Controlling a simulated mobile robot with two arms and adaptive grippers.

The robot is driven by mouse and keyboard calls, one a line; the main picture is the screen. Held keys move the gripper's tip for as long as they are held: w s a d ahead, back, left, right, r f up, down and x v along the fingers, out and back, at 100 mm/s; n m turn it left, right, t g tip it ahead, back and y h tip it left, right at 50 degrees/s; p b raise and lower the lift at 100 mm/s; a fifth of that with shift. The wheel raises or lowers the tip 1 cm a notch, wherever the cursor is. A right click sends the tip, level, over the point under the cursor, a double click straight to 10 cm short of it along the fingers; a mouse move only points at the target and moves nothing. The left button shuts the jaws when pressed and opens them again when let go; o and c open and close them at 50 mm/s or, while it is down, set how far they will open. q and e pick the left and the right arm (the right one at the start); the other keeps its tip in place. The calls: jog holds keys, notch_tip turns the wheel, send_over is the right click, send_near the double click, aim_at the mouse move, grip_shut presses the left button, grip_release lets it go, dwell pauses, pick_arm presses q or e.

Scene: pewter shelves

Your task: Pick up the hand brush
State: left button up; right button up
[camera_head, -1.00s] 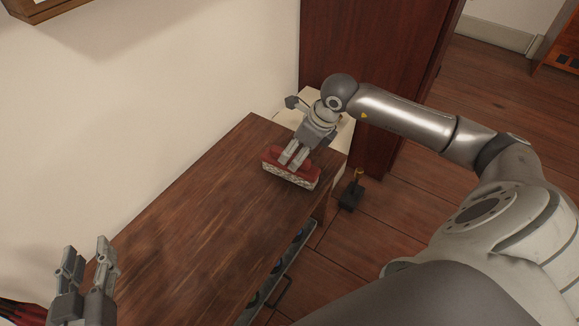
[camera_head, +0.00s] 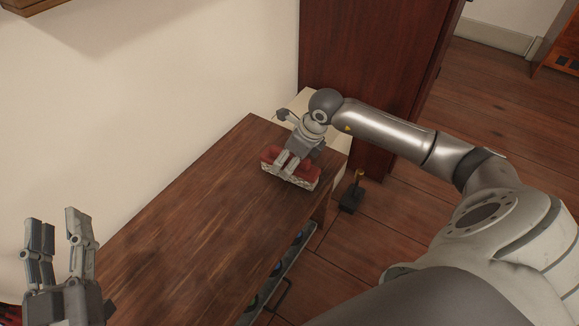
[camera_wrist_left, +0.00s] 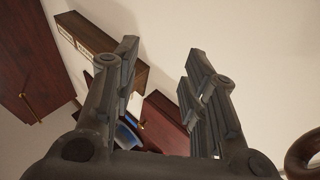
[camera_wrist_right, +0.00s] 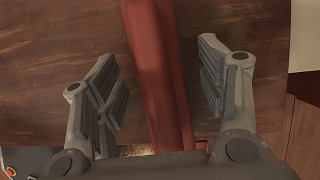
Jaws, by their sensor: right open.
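The hand brush (camera_head: 306,171), with a red wooden back and pale bristles, lies on the wooden cabinet top near its far right end. My right gripper (camera_head: 284,166) is over the brush, its fingers pointing down at it. In the right wrist view the red brush (camera_wrist_right: 163,75) runs between the two open fingers (camera_wrist_right: 165,88), with a gap on both sides. My left gripper (camera_head: 56,232) is open and empty, raised at the lower left. The left wrist view also shows its fingers (camera_wrist_left: 161,85) apart with nothing between them.
The wooden cabinet top (camera_head: 200,215) is otherwise bare. A white wall borders its left side, and a tall dark red cabinet (camera_head: 370,60) stands behind it. A small dark object with a yellowish upright (camera_head: 351,193) is on the floor to the right.

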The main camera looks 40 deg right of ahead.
jog(key=c, duration=1.2)
jog(key=shift+r, duration=0.1)
jog(key=shift+r, duration=0.15)
notch_tip(320, 180, up, 3)
jog(key=shift+s+r+p, duration=0.1)
jog(key=shift+s+p, duration=0.05)
jog(key=shift+p, duration=0.65)
pick_arm(q)
jog(key=s+a+f+g+y+p, duration=0.1)
jog(key=s+a+f+g, duration=0.1)
jog(key=f+g, duration=0.3)
jog(key=s+a+f+g+y+p, duration=0.1)
jog(key=f+g, duration=0.4)
jog(key=f, duration=0.6)
jog(key=shift+s+a+y, duration=0.35)
jog(key=shift+s+y, duration=0.35)
jog(key=shift+s, duration=0.35)
pick_arm(e)
jog(key=s+a+r, duration=0.1)
jog(key=s+r, duration=0.8)
jog(key=s, duration=0.4)
jog(key=shift+s+a+r, duration=0.15)
jog(key=shift+s+a, duration=0.05)
jog(key=shift+s, duration=0.15)
